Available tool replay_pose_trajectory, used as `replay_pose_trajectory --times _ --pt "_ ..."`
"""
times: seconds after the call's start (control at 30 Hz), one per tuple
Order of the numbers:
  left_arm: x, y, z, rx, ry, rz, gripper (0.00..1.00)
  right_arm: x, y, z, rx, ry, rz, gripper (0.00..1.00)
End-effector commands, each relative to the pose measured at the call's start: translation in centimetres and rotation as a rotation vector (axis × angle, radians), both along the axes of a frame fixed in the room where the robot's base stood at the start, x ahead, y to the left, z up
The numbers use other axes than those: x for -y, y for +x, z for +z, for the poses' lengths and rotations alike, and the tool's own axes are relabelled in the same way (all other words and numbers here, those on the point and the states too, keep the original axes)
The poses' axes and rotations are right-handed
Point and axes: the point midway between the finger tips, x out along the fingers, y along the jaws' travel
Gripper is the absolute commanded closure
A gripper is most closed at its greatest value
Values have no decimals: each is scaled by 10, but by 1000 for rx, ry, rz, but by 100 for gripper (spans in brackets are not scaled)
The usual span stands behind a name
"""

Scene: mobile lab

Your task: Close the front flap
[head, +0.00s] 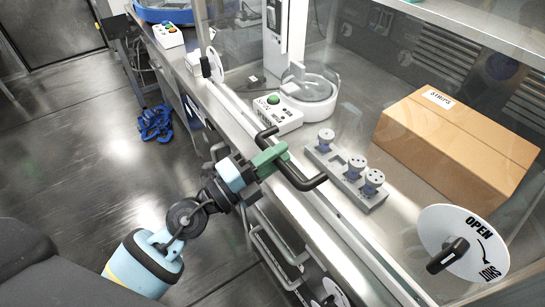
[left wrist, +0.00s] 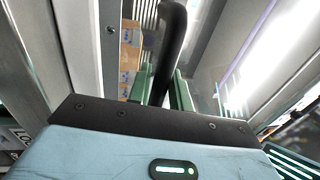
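The front flap is a clear pane whose metal edge (head: 346,238) runs diagonally along the front of the bench enclosure. I cannot tell how far it stands open. A black bar handle (head: 311,184) sits on this edge. My left gripper (head: 270,158) has its green fingers at the handle's middle. In the left wrist view the black handle (left wrist: 172,40) passes between the two green fingers of the gripper (left wrist: 162,88), one on each side, with no clear gap; it looks shut on it. My right gripper is out of view.
Behind the pane are a cardboard box (head: 455,145), a grey rack with several knobbed pieces (head: 345,176), a round white device (head: 310,90) and a green-button box (head: 274,112). A white OPEN/SHUT dial (head: 463,243) is at lower right. Blue cloth (head: 155,123) lies on the floor.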

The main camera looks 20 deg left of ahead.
Motion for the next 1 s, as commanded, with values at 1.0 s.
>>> replay_pose_trajectory --times 1.0 --pt "-45 -58 -17 -1 0 -1 65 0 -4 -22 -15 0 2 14"
